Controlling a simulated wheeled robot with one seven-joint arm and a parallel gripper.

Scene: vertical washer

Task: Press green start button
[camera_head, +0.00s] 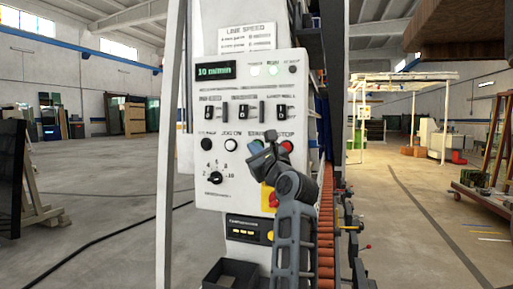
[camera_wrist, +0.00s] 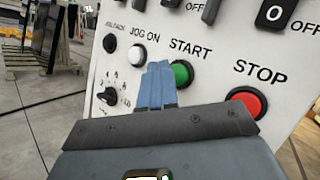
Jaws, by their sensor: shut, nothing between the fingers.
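The green start button (camera_wrist: 182,74) sits on the white control panel (camera_head: 222,150), under the word START in the wrist view. In the head view my gripper (camera_head: 255,146) covers most of it. My gripper also shows in the wrist view (camera_wrist: 158,68), with its blue fingers shut together and empty. Its fingertips overlap the left edge of the green button. I cannot tell whether they touch it. The red stop button (camera_wrist: 246,103) is to the right of the green one, and it shows in the head view too (camera_head: 287,146).
A white jog button (camera_wrist: 137,54) and a black button (camera_wrist: 110,43) lie left of the start button. A speed dial (camera_head: 215,178) is below and toggle switches (camera_head: 248,111) are above. An orange roller conveyor (camera_head: 326,225) runs at the panel's right.

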